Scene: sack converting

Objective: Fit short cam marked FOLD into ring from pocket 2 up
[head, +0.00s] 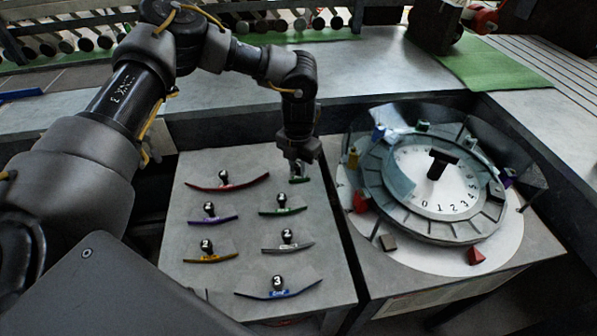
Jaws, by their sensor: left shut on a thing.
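My left gripper (299,160) points down at the back right of the grey board (330,255). It is shut on a small green cam (298,179), which is partly hidden by the fingers; I cannot tell whether it still touches the board. The ring (440,237), divided into pockets, lies to the right around a white numbered dial (413,180) with a black T-shaped handle (437,165). No FOLD marking is legible on any cam. My right gripper is not in view.
Coloured blocks, including a red one (476,256), stand around the ring. A dark raised edge runs behind.

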